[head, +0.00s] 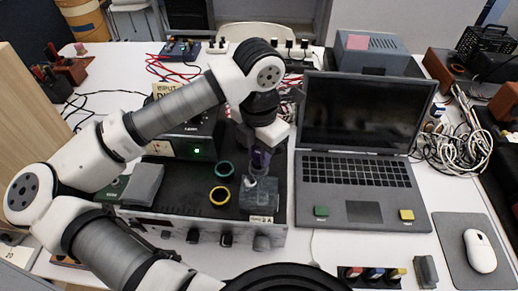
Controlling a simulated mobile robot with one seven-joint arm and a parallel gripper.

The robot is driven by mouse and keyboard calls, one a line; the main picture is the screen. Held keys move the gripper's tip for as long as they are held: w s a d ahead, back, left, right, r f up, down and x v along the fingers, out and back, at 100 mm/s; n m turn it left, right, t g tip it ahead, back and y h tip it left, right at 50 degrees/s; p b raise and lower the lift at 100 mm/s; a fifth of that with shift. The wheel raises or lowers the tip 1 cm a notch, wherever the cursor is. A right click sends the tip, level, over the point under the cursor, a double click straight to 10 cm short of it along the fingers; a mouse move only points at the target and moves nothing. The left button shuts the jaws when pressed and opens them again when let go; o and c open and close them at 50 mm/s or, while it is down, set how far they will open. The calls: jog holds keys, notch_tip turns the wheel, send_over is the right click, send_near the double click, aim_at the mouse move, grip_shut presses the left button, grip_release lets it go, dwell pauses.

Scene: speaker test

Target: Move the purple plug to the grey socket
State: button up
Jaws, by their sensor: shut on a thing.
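My gripper (262,150) points down over the black instrument in the middle of the table. It is shut on the purple plug (260,159), of which only a small part shows between the fingers. A small pale grey ring, which looks like the grey socket (249,181), sits just below the plug on the instrument's top. I cannot tell whether the plug touches it. A teal ring (224,168) and a yellow ring (220,196) are to its left.
The black instrument (175,213) has knobs along its front. A dark grey block (260,198) is near its right front. An open laptop (358,165) stands close on the right. A box with a green light (190,149) is behind left. A mouse (480,250) lies far right.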

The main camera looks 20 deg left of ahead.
jog(key=shift+f+b, duration=0.4)
jog(key=shift+b, duration=0.15)
jog(key=o, duration=0.9)
jog(key=shift+r, duration=0.1)
jog(key=shift+o, duration=0.2)
jog(key=shift+r+p, duration=0.6)
jog(key=shift+p, duration=0.3)
notch_tip(320, 180, up, 12)
jog(key=b, duration=0.1)
jog(key=shift+f+b, duration=0.25)
jog(key=shift+b, duration=0.1)
